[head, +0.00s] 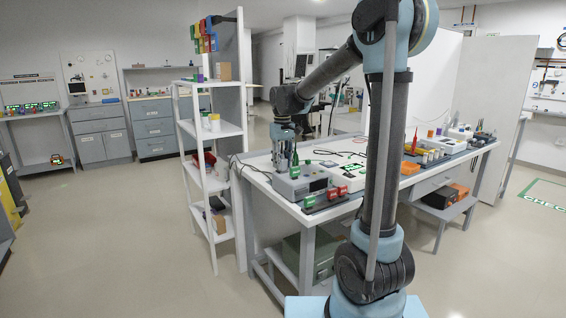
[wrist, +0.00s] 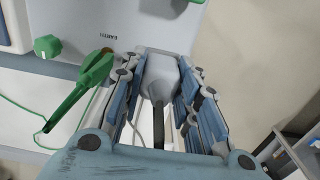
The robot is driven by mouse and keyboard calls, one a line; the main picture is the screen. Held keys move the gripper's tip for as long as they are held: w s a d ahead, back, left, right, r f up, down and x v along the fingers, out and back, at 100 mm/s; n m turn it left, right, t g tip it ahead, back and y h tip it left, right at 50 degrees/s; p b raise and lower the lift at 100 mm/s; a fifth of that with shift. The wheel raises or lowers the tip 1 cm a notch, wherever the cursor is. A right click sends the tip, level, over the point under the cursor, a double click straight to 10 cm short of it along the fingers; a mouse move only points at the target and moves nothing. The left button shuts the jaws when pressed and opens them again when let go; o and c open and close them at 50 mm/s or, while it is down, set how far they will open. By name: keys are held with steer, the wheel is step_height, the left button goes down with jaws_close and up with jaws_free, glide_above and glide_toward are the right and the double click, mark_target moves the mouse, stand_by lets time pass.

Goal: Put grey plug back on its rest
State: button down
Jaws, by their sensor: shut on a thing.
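My gripper (wrist: 158,70) is shut on the grey plug (wrist: 159,82) in the wrist view, with one finger pair on each side of it. A dark lead runs from the plug toward the bottom of that picture. The plug's front end is at the face of a light grey unit (wrist: 92,22) marked EARTH; I cannot tell whether it touches or sits in it. In the head view my gripper (head: 284,152) points down over the grey unit (head: 300,184) at the table's left end, and the plug cannot be made out. I cannot identify its rest for certain.
A green clip (wrist: 80,90) with a green wire lies left of my gripper, near a green knob (wrist: 47,47). A dark strip with red blocks (head: 338,192) and a green block (head: 309,201) lies before the unit. A white shelf rack (head: 216,131) stands close left.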

stand_by(0.4)
steer(key=c, duration=1.1)
jaws_free()
